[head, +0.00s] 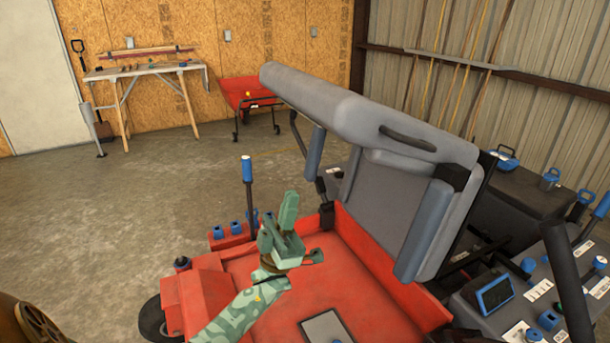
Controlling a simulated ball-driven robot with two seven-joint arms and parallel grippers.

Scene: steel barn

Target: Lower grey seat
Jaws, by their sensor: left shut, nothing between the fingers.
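The grey seat (385,195) is on the red mower (355,280) and stands tipped up rather than flat. Its thick upper cushion (340,108) juts toward the upper left and has a black handle (407,138) on its face. Blue-grey armrests hang at both sides, one on the left (315,150) and one on the right (424,230). My left gripper (288,216), green, is shut and empty. It hovers over the red deck, left of and below the seat, apart from it. My right gripper is not in view.
A blue-topped lever (248,195) stands left of my gripper. A control panel (500,300) with blue knobs is at the lower right. A workbench (145,75) and a red cart (250,95) stand by the back wall.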

